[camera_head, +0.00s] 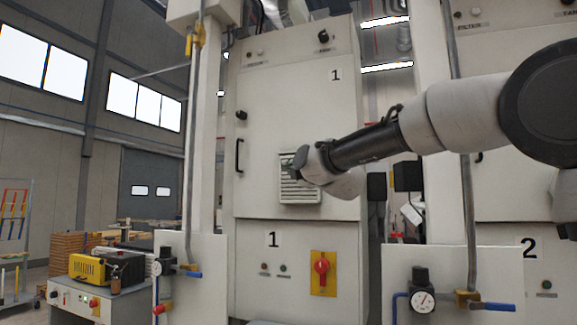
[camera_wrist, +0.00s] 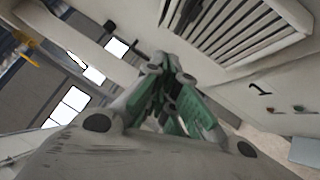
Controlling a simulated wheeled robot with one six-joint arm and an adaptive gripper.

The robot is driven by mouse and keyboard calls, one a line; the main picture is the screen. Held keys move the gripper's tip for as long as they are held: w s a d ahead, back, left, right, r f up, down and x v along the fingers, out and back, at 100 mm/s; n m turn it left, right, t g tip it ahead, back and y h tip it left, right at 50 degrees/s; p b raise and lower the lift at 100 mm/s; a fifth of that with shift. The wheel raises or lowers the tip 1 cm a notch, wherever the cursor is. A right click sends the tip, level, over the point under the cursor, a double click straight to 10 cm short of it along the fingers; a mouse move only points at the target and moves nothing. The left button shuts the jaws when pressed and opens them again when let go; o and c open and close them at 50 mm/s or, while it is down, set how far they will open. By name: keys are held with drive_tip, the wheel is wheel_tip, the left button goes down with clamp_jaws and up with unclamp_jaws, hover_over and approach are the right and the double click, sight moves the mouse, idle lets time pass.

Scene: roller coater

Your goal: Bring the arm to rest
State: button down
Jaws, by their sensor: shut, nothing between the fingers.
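My arm reaches in from the right in the head view, its dark forearm sloping down to the left. My gripper (camera_head: 298,160) is at its end, in front of the louvred vent (camera_head: 300,190) of cabinet 1, mostly hidden behind the wrist. In the wrist view my gripper (camera_wrist: 172,66) shows its green-sided fingers drawn together at the tips, with nothing between them. The vent (camera_wrist: 240,28) lies to the upper right of the fingers there. I cannot tell how far the fingers are from the cabinet face.
Cabinet 1 (camera_head: 290,100) has a red rotary switch on a yellow plate (camera_head: 322,272). Low panels with a blue-handled valve (camera_head: 188,273) and a gauge (camera_head: 423,300) flank it. A yellow machine (camera_head: 88,268) stands at lower left. The space left of the arm looks open.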

drive_tip(key=v, duration=0.7)
drive_tip(key=shift+r, duration=0.3)
drive_tip(key=shift+s, duration=0.1)
wheel_tip(320, 180, down, 12)
drive_tip(key=s+a+m+g, duration=0.2)
drive_tip(key=m+g, duration=0.3)
drive_tip(key=m, duration=0.2)
drive_tip(key=s+d+f+m+g+h, duration=0.3)
drive_tip(key=s+d+f+m+g, duration=0.25)
drive_tip(key=f, duration=0.55)
drive_tip(key=s+d+f+m+g+h, duration=0.1)
drive_tip(key=s+d+f+m, duration=0.3)
drive_tip(key=s+d, duration=0.5)
drive_tip(key=s+d+f+m+g+h, duration=0.1)
drive_tip(key=s+d+f+m+h, duration=0.2)
drive_tip(key=s+d+f+m, duration=0.2)
drive_tip(key=s+d+f+m+g+h, duration=0.1)
drive_tip(key=s+d+f+m, duration=0.3)
drive_tip(key=s+d, duration=0.8)
drive_tip(key=d+h, duration=0.1)
drive_tip(key=d, duration=0.3)
drive_tip(key=shift+s+g, duration=0.35)
